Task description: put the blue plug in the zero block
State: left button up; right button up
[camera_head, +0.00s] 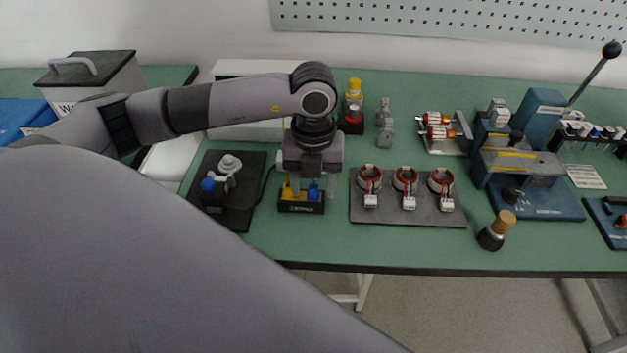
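The zero block (301,208) is a small black block with a pale label, near the front of the green table, left of the middle. The blue plug (314,191) stands upright in its right part. A yellow plug (289,193) is at its left part, partly behind a finger. My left gripper (313,193) points down over the block. Its fingers are spread, one on each side of the blue plug, with gaps visible, so it looks open. Whether the plug is fully seated cannot be told. My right gripper is not in view.
A grey mat (385,215) with several copper-wound stators lies to the right. A wooden-topped tool (496,231) stands near the front edge. A yellow-and-red lamp (353,105) stands behind my gripper.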

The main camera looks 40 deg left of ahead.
pick_arm(q)
notch_tip(320, 180, up, 7)
jog(key=shift+r, duration=0.1)
dwell(0.4)
dwell(0.8)
